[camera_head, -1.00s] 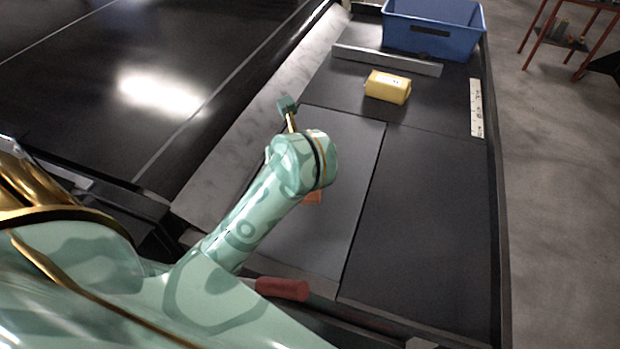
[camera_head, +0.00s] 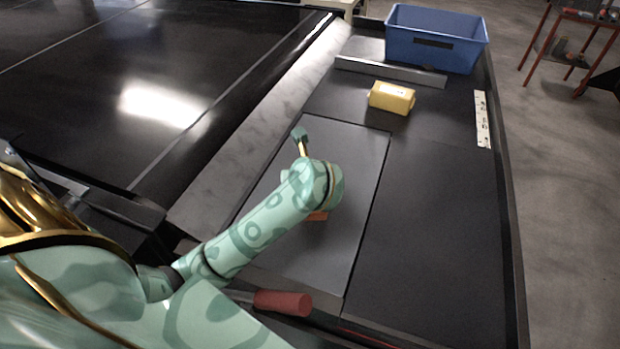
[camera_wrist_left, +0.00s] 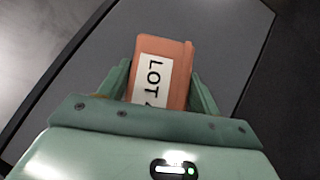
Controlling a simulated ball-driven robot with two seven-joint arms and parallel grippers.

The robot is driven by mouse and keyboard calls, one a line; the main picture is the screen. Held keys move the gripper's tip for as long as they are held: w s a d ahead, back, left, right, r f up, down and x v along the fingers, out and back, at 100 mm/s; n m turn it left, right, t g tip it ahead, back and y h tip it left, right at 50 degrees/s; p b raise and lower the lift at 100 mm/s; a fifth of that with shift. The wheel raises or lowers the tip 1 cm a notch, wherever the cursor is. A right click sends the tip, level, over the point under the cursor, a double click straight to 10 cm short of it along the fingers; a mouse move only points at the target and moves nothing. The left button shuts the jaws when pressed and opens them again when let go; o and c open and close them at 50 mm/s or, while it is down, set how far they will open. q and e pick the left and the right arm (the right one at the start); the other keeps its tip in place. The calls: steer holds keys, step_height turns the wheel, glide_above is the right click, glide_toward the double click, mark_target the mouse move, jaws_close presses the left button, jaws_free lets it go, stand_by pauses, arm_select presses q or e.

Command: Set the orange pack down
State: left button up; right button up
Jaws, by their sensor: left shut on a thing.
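The orange pack (camera_wrist_left: 178,62) carries a white label reading "LOT" in the left wrist view. My left gripper (camera_wrist_left: 160,85) is shut on it, with one green finger along each side. In the head view only a small orange edge of the pack (camera_head: 318,216) shows below my left wrist, and the rest is hidden. The pack is over the grey panel (camera_head: 355,170) of the bench. I cannot tell whether it touches the panel. My right gripper is not in view.
A yellow pack (camera_head: 391,97) lies beyond the panel, near a metal bar (camera_head: 390,71) and a blue bin (camera_head: 436,38). The dark surface right of the panel is clear.

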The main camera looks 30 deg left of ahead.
arm_select(q)
steer(key=o, duration=1.3)
steer(key=shift+f, duration=0.1)
steer(key=shift+s+d+r+p, duration=0.2)
steer(key=shift+r+p, duration=0.1)
steer(key=shift+r, duration=0.15)
steer(key=p+v, duration=0.3)
steer(key=v, duration=0.8)
steer(key=shift+s+p, duration=0.15)
steer(key=shift+p, duration=0.15)
